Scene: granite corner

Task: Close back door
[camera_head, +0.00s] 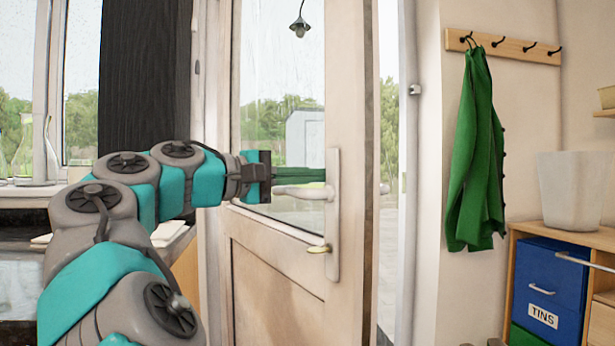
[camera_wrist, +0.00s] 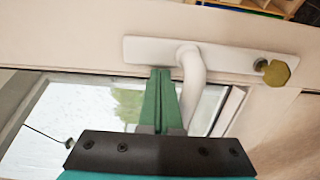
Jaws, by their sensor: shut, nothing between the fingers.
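The back door (camera_head: 350,120) is a pale wooden door with a glass upper pane, standing ajar. A gap showing the outdoors lies between its right edge and the door frame (camera_head: 406,200). A white lever handle (camera_head: 300,191) on a long plate (camera_head: 332,220) is on the door, with a brass key or knob (camera_head: 320,249) below. My gripper (camera_head: 322,178) has its green fingers together and empty, just above the lever. In the wrist view the fingers (camera_wrist: 160,72) lie beside the handle (camera_wrist: 195,85), their tips close to the door; I cannot tell whether they touch.
A green jacket (camera_head: 473,150) hangs from a hook rail (camera_head: 500,46) right of the doorway. A wooden shelf unit (camera_head: 560,232) with a blue box (camera_head: 545,290) and a pale bin (camera_head: 575,190) stands at the right. A counter with a window above it is at the left.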

